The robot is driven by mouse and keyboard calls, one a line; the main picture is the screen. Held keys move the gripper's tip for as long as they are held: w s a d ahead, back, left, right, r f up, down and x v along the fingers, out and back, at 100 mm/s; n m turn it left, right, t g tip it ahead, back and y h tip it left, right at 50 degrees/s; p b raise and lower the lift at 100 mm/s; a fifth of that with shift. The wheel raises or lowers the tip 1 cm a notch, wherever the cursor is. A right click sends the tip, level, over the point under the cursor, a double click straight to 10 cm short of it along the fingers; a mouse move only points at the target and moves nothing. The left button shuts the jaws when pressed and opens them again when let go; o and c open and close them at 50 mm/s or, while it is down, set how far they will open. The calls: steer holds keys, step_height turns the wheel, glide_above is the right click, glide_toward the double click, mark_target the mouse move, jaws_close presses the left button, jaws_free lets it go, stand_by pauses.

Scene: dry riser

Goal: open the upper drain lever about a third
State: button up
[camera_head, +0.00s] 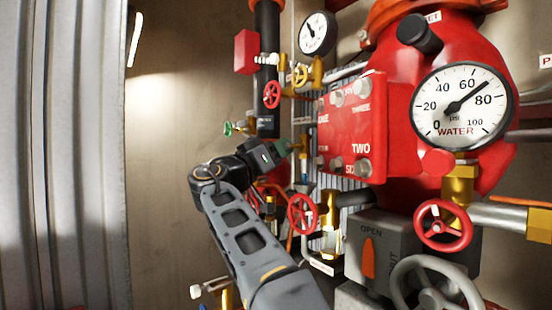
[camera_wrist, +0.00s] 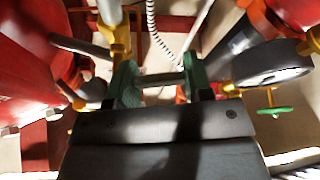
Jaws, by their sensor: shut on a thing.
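My gripper (camera_head: 284,147) reaches in beside the red numbered panel in the head view. In the wrist view its two green fingertips (camera_wrist: 160,80) stand a little apart, shut on a short grey bar (camera_wrist: 160,78) that spans between them. The bar looks like the drain lever's handle. Its pivot and valve body are not clear, so I cannot tell its angle. In the head view my gripper and arm hide most of it.
A red panel (camera_head: 352,128) with grey bolts is close on the right. A green handwheel (camera_head: 228,128) is left of my gripper, red handwheels (camera_head: 303,213) are below, and a black pipe (camera_head: 266,62) is above. A large water gauge (camera_head: 461,105) is at right. The left wall is clear.

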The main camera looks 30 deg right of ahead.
steer(key=shift+s+f+n+t+y, duration=0.1)
steer(key=shift+f+n+t+y, duration=0.1)
steer(key=shift+n, duration=0.35)
steer(key=shift+f+n+t+y, duration=0.1)
steer(key=shift+n+t+y, duration=0.1)
steer(key=shift+n, duration=0.35)
steer(key=o, duration=0.9)
steer(key=b+v, duration=0.5)
steer(key=v, duration=0.8)
steer(key=shift+s+a+f+b, duration=0.1)
steer(key=shift+s+a+b, duration=0.05)
steer(key=shift+a+b, duration=0.2)
